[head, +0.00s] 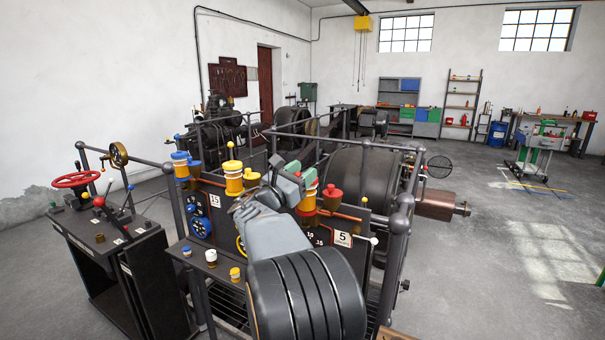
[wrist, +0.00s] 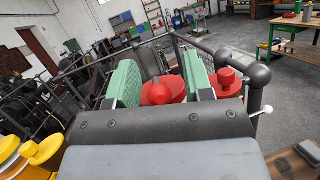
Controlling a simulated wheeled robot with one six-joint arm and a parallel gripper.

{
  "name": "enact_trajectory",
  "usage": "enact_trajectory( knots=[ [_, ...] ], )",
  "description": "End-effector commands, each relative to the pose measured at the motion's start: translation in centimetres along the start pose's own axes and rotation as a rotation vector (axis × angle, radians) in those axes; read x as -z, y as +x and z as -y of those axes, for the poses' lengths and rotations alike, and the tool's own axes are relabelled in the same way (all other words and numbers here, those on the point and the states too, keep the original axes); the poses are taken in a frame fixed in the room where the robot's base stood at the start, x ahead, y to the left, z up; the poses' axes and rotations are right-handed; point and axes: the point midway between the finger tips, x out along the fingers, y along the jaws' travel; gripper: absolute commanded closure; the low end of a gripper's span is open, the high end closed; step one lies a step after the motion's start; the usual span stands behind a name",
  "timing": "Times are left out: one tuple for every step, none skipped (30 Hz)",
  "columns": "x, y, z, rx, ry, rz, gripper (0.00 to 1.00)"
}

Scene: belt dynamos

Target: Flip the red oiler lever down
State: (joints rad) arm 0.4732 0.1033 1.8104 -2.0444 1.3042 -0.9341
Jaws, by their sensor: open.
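My gripper (head: 299,183) has two green-padded fingers, held over the top edge of the black panel (head: 345,222). It is open. A red-topped oiler with a yellow and orange body (head: 307,204) stands just below and behind the fingers, partly hidden by them. I cannot clearly make out the red oiler's lever.
A yellow oiler (head: 233,178) with an upright ball-ended lever and a blue-topped oiler (head: 181,164) stand left along the panel. A grey railing post (head: 399,225) is close on the right. A control stand with a red handwheel (head: 76,180) is at far left.

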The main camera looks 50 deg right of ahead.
Motion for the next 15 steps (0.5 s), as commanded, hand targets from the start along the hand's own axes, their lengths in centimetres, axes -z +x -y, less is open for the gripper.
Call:
enact_trajectory(
  knots=[
    [0.1,-0.5,-0.1,-0.003,0.001,-0.001,0.53],
    [0.1,-0.9,-0.1,-0.004,0.001,-0.001,0.53],
    [0.1,-1.4,-0.1,-0.003,0.001,-0.001,0.53],
    [0.1,-1.9,-0.1,-0.003,0.001,-0.001,0.53],
    [0.2,-2.5,-0.1,-0.005,0.002,-0.002,0.53],
    [0.1,-3.3,0.0,-0.004,0.002,-0.001,0.53],
    [0.2,-4.0,-0.1,-0.006,0.001,-0.001,0.53],
    [0.2,-4.6,-0.1,-0.005,0.0,-0.001,0.53],
    [0.2,-5.5,-0.1,-0.006,0.001,-0.002,0.53],
    [0.2,-6.1,0.0,-0.005,0.001,-0.001,0.53],
    [0.2,-6.7,-0.1,-0.006,0.001,-0.002,0.53],
    [0.1,-7.5,0.0,-0.005,0.001,-0.001,0.53],
    [0.1,-8.1,-0.1,-0.006,0.002,-0.001,0.53],
    [0.2,-8.7,0.0,-0.004,0.001,-0.001,0.53],
    [0.2,-9.4,0.0,-0.005,0.001,-0.002,0.53]
  ],
)
